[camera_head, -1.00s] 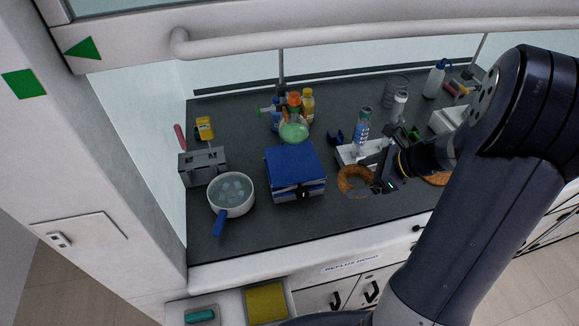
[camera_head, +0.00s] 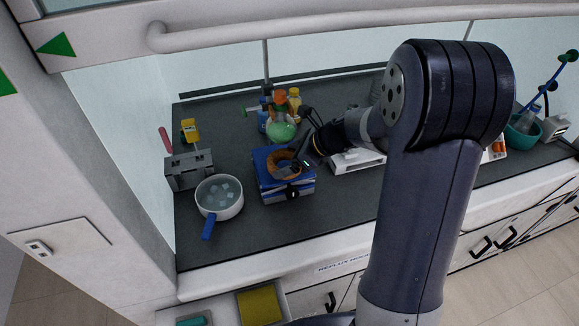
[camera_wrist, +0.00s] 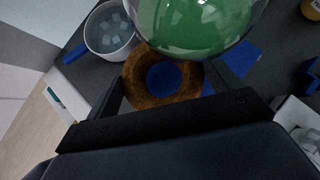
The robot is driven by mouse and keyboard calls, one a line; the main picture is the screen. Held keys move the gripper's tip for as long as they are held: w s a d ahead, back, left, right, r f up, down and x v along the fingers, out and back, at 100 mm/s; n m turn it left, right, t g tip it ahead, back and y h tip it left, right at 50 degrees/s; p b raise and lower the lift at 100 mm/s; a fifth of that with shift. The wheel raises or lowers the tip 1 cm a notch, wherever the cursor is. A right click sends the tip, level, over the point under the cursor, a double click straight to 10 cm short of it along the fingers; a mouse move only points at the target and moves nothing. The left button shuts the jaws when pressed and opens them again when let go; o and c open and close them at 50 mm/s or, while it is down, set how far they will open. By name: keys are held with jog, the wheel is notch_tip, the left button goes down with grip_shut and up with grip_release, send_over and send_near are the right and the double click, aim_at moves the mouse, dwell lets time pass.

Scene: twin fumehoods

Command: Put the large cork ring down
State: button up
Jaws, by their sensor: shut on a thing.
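The large cork ring (camera_head: 284,165) is brown and round with an open middle. My gripper (camera_head: 303,160) is shut on it at its right side in the head view. The ring is over the blue-topped lab jack (camera_head: 266,181); I cannot tell whether it touches the top. In the wrist view the cork ring (camera_wrist: 160,98) lies between my fingers, and blue shows through its hole. A round flask with green liquid (camera_wrist: 195,25) is just beyond the ring and hides part of its far edge. The flask also shows in the head view (camera_head: 281,131).
A white pan of ice (camera_head: 219,198) with a blue handle stands left of the jack. A grey block (camera_head: 189,170) is behind it. Orange- and yellow-capped bottles (camera_head: 294,100) stand close behind the flask. The bench front (camera_head: 240,243) is clear.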

jog(key=shift+f+b, duration=0.85)
jog(key=shift+f, duration=0.4)
jog(key=shift+f, duration=0.15)
jog(key=o, duration=0.9)
jog(key=shift+d+r, duration=0.1)
jog(key=shift+r, duration=0.2)
jog(key=v, duration=1.1)
jog(key=shift+s+d+r, duration=0.15)
jog(key=shift+d+r, duration=0.1)
jog(key=shift+d, duration=0.05)
